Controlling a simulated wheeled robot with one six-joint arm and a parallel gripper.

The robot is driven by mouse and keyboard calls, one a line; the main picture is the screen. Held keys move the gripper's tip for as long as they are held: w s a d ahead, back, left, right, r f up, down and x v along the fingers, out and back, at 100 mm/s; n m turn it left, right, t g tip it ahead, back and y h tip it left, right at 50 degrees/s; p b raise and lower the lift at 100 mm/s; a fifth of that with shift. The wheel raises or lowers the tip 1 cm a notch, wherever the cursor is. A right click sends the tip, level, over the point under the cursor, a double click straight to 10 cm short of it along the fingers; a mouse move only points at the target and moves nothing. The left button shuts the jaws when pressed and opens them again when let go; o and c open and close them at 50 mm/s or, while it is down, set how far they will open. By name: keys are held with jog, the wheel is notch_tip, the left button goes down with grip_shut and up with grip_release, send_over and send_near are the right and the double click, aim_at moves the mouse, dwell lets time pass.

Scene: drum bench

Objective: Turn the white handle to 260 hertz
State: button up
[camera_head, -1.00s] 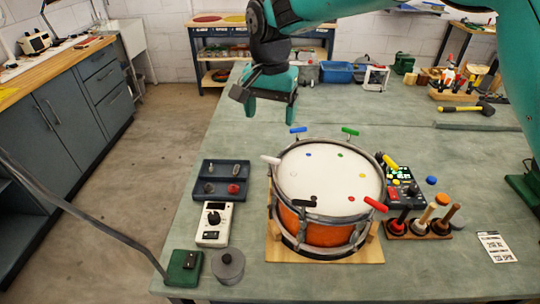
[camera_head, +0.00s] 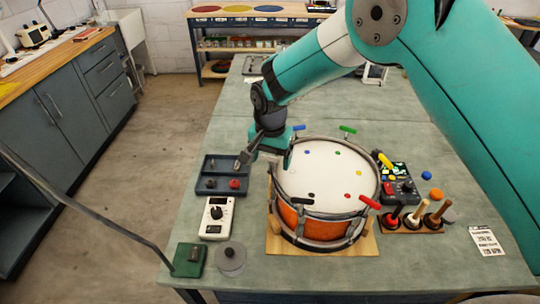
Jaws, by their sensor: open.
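The snare drum (camera_head: 325,172) has a white head and an orange shell, with coloured handles around its rim. My gripper (camera_head: 264,157) is open at the drum's left rim, over the place of the white handle. The white handle is hidden behind my gripper, so I cannot tell whether the jaws are around it or touching it. A dark device with a small screen (camera_head: 397,172) stands right of the drum; its reading is too small to make out.
Blue (camera_head: 299,128), green (camera_head: 347,129), yellow (camera_head: 386,161), red (camera_head: 370,202) and black (camera_head: 303,200) handles stick out around the rim. A dark tray (camera_head: 222,186) and a white meter (camera_head: 216,217) lie left of the drum. Mallets (camera_head: 415,215) stand in a rack at right.

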jog(key=c, duration=0.9)
jog(key=shift+n+b, duration=0.3)
jog(key=shift+n, duration=0.1)
jog(key=n+b, duration=0.1)
jog(key=n, duration=0.1)
jog(key=shift+n, duration=0.4)
jog(key=n+b, duration=0.2)
jog(key=n, duration=0.3)
jog(key=shift+r+n, duration=0.1)
jog(key=shift+n, duration=0.2)
jog(key=o, duration=0.9)
